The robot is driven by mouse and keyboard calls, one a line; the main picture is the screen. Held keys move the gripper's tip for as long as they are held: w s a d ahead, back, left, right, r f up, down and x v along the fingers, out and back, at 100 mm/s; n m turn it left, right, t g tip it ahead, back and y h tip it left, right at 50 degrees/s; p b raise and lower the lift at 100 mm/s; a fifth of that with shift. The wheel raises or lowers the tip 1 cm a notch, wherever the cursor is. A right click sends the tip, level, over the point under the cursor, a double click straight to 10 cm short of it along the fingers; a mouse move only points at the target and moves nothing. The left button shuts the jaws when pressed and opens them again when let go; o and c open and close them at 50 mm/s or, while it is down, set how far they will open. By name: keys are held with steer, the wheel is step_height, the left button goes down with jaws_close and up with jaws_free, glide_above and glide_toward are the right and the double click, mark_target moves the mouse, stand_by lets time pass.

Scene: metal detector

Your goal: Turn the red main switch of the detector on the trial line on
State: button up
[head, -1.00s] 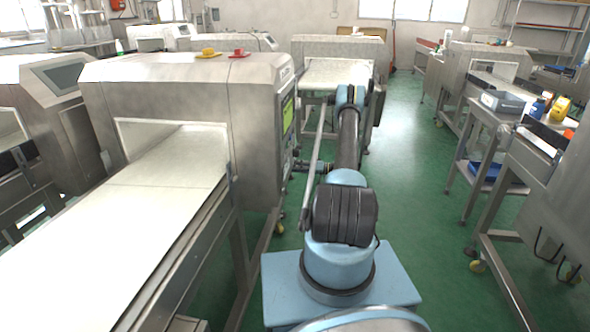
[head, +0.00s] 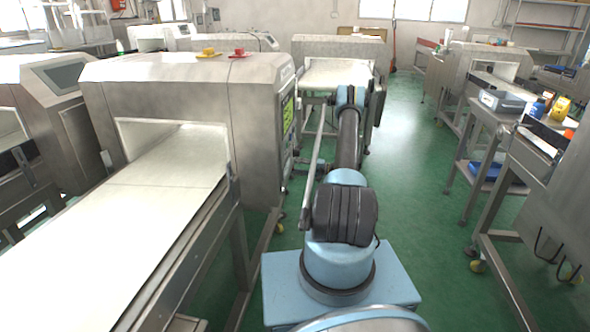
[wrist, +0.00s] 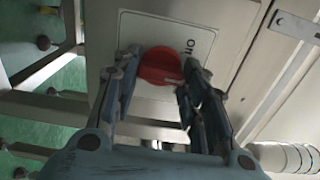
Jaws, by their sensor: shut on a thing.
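The red main switch (wrist: 160,66) is a round knob on a pale plate (wrist: 205,42) with the printed word "ON" beside it, in the wrist view. My gripper (wrist: 158,82) has its two fingers on either side of the knob and is shut on it. A pale mark shows on the knob near the right finger. The fingers cover the knob's side edges. In the head view the detector (head: 180,95) stands left of my arm, with a green lit panel (head: 288,115) on its right side. The switch and my gripper are hidden there.
A conveyor belt (head: 110,235) runs through the detector toward the front left. Another machine (head: 340,50) stands behind my arm. A trolley with boxes (head: 500,101) stands at the right. Green floor (head: 410,150) is clear between my arm and the trolley.

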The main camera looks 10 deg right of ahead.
steer(key=shift+f+m, duration=0.15)
steer(key=shift+m, duration=1.95)
steer(key=shift+f+m, duration=0.1)
steer(key=shift+m, duration=2)
steer(key=o, duration=1.1)
steer(key=shift+c, duration=0.2)
steer(key=shift+d, duration=0.15)
steer(key=v, duration=1.1)
steer(key=shift+d, duration=0.35)
steer(key=shift+s, duration=0.2)
